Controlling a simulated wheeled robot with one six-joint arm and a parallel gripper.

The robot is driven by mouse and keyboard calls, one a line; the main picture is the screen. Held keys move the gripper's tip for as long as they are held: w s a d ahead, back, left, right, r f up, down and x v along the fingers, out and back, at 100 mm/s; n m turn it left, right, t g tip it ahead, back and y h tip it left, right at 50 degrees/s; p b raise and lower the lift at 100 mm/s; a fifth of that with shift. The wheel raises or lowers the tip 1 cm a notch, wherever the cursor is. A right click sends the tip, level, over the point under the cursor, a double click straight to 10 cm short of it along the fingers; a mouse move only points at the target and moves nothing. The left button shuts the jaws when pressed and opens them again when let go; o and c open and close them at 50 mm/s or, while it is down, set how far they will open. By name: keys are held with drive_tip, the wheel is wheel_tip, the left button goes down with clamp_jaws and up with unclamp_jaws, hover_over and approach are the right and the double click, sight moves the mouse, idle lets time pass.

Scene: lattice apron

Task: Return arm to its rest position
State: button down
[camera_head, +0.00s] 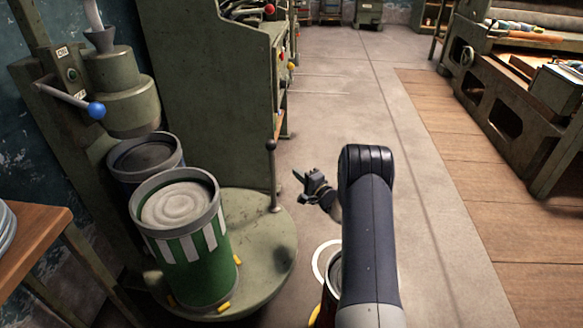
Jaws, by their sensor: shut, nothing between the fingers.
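My arm (368,230) rises from the bottom of the view, right of the middle, and bends at its top. My gripper (298,176) shows to the left of the bend, pointing left, small and dark. It is shut and empty, over open floor and apart from the machine and the cans. The arm's wrist is partly hidden behind its own link.
A green-and-white can (192,250) stands on a round green turntable (262,240) at the left, with a darker can (143,158) behind it. Another can (328,290) is partly hidden by my arm. A wooden table (30,235) is at far left. The floor (340,90) ahead is clear.

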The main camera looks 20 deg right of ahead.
drive_tip(key=v, duration=0.2)
drive_tip(key=d+p+v, duration=0.1)
drive_tip(key=v, duration=0.2)
drive_tip(key=shift+s+d, duration=0.1)
drive_tip(key=shift+d, duration=0.15)
